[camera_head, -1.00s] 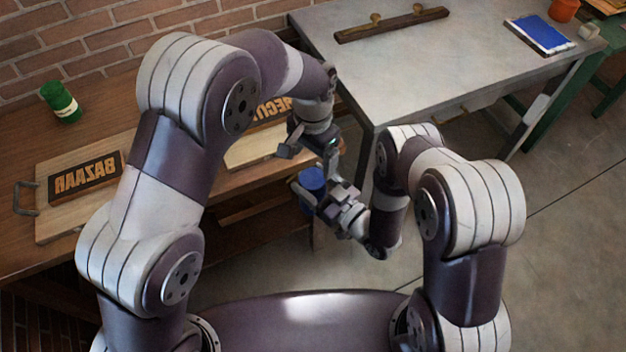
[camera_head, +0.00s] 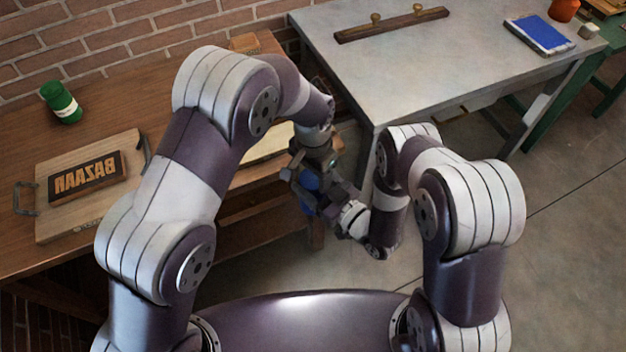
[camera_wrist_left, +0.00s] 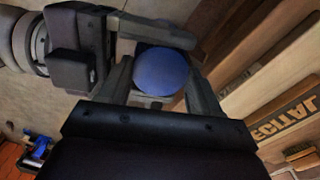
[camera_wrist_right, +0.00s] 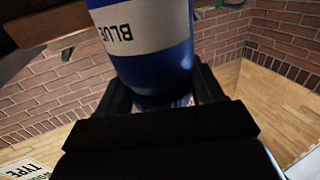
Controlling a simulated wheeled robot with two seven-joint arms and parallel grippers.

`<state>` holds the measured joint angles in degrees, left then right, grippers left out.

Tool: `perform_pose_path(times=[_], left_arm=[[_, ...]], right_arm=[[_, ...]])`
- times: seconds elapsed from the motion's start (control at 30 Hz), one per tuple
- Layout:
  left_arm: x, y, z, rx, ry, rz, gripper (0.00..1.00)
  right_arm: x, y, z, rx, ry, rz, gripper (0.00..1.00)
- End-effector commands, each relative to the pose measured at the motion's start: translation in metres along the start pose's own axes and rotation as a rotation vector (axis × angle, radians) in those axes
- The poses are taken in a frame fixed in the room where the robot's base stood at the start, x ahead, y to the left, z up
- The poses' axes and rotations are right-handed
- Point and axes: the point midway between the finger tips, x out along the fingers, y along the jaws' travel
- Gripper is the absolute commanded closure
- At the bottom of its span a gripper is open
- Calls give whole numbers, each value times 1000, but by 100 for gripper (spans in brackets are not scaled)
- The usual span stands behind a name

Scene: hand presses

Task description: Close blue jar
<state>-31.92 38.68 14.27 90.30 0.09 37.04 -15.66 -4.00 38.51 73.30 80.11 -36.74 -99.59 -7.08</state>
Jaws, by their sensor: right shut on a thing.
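The blue jar (camera_head: 309,182) is held up in front of the bench, mostly hidden by the grippers in the head view. In the right wrist view the jar (camera_wrist_right: 155,60) shows a white label with BLUE upside down. My right gripper (camera_wrist_right: 160,92) is shut on the jar's body. In the left wrist view I see the jar's round blue top (camera_wrist_left: 161,72) end-on. My left gripper (camera_wrist_left: 160,85) is open, with one finger on each side of the blue top; small gaps seem to show. I cannot tell whether the lid is seated.
A green jar (camera_head: 62,103) stands on the wooden bench at the left, behind a board (camera_head: 60,222) with a BAZAAR block (camera_head: 86,177). A grey table (camera_head: 420,75) stands at the back right, with a blue-inked tray (camera_head: 540,35). Floor is clear at right.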

Motion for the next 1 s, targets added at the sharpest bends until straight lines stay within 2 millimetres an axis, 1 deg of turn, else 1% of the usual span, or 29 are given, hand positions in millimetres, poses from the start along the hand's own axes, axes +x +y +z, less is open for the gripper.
perform_pose_path(times=[0.13, 0.3, 0.33, 0.57, 0.6, 0.63, 0.67, 0.9, 1.0], left_arm=[[0, 0, 0, 13, 0, -1, 73], [0, 0, 0, 243, -1, -1, 71], [0, 0, 0, 264, -1, -1, 71], [0, -1, 0, 276, -1, -1, 72], [0, -1, 0, 275, -1, -1, 26], [0, -1, 0, 275, -1, -1, 16], [0, -1, 0, 274, -1, -1, 10], [0, 0, 0, 273, 0, -1, 10], [-7, 0, -1, 272, 2, -2, 10]], right_arm=[[0, 0, -2, -1, 5, 0, 100], [0, 0, -2, -1, 4, 0, 100], [0, 0, -2, -1, 4, 0, 100], [0, 0, -1, -1, 4, 0, 100], [0, 0, -1, -1, 4, 0, 100], [0, 0, -1, -1, 4, 0, 100], [0, 0, -1, -1, 4, 0, 100], [0, 0, -2, -1, 5, 0, 100], [0, 0, -2, -1, 5, 0, 100]])
